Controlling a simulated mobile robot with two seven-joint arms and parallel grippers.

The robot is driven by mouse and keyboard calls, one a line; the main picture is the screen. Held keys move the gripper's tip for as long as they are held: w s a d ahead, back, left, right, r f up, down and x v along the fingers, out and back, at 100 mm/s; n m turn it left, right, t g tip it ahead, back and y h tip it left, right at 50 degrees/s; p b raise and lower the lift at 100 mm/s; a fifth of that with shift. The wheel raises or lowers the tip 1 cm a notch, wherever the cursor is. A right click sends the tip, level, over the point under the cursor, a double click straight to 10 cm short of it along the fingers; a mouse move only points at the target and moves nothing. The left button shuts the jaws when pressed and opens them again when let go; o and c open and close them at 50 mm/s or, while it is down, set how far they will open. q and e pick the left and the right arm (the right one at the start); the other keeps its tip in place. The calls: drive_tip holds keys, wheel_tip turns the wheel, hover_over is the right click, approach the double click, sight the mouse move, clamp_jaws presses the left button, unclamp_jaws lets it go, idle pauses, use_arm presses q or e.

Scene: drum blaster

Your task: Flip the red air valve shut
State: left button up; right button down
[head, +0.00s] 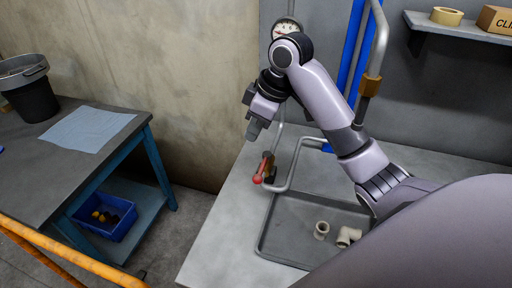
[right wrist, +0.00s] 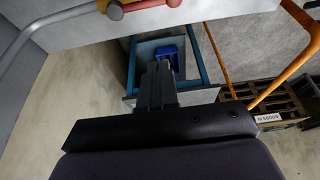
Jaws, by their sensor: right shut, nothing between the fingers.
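The red air valve handle (head: 262,168) sits on a grey pipe at the back left of the grey bench, with its rounded end pointing down toward the front. In the right wrist view, the red handle (right wrist: 115,11) shows at the top edge, partly cut off. My right gripper (head: 253,132) is shut and empty. It hangs above and slightly left of the handle in the head view, apart from it. In the right wrist view, its closed fingers (right wrist: 158,82) lie below and right of the handle. My left gripper is not in view.
A grey tray (head: 268,246) with pale pipe fittings (head: 346,237) lies on the bench. A bent grey pipe (head: 296,160) runs beside the valve. A blue-legged table (head: 60,165) stands at left, across a floor gap.

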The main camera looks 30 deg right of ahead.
sight(263, 167)
wheel_tip(263, 167, down, 10)
drive_tip(key=shift+s+d+r+p, duration=0.15)
drive_tip(key=shift+s+d+p, duration=0.1)
drive_tip(key=shift+p, duration=0.15)
idle(0.6)
